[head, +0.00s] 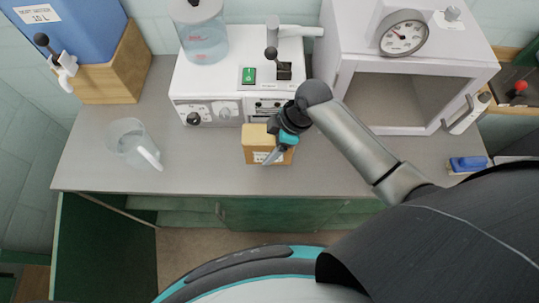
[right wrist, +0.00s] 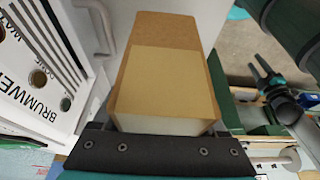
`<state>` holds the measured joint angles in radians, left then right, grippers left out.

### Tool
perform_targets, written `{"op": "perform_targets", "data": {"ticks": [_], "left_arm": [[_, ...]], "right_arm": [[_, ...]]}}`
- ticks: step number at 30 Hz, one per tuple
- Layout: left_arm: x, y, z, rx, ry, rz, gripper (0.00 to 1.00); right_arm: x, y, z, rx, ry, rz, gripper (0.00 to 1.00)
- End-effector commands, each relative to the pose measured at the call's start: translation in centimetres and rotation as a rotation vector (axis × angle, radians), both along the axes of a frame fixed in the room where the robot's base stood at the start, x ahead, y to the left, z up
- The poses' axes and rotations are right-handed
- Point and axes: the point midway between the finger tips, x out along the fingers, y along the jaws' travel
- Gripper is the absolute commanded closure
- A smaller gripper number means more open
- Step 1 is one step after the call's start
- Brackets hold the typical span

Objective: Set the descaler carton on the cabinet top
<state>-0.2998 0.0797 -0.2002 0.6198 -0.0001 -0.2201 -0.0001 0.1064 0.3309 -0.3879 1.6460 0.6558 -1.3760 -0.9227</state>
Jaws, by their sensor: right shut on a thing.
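The descaler carton, a small brown box (head: 256,147), is over the front part of the grey worktop, before the white machine. My right gripper (head: 280,146) reaches it from the right and is shut on it. In the right wrist view the carton (right wrist: 165,75) fills the middle, just past the dark gripper edge; its pale face shows. I cannot tell whether the carton touches the worktop. A white open-fronted cabinet (head: 345,62) stands at the right with a round gauge on it. A dark, teal-marked part at the right wrist view's right may be my left gripper (right wrist: 262,72); its jaws are unclear.
The grey worktop (head: 205,172) is bare between the clear jug (head: 128,142) and the carton. The white machine (head: 235,80) bears a water tank (head: 202,40). A blue container (head: 70,35) sits on a wooden block at left. A blue item (head: 468,163) lies at right.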

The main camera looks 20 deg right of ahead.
Motion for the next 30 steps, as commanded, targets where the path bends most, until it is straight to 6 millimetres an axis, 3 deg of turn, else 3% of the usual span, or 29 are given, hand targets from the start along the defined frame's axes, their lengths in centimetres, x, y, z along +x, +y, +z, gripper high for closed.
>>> {"op": "perform_targets", "data": {"ticks": [14, 28, 29, 30], "left_arm": [[0.0, 0.0, -1.2, 0.000, 0.000, 0.000, 0.55], [0.1, 0.0, -1.5, 0.000, -0.001, 0.000, 0.55], [0.1, 0.0, -1.4, 0.000, -0.001, 0.000, 0.55], [0.1, 0.0, -1.4, 0.000, -0.001, 0.000, 0.55]], "right_arm": [[0.1, 0.0, -5.4, 0.002, -0.001, -0.001, 1.00], [0.1, 0.0, -6.1, 0.001, -0.002, -0.001, 1.00], [0.0, 0.0, -6.1, 0.001, -0.001, -0.001, 0.23], [0.0, 0.0, -6.1, 0.001, -0.001, -0.001, 0.18]]}}
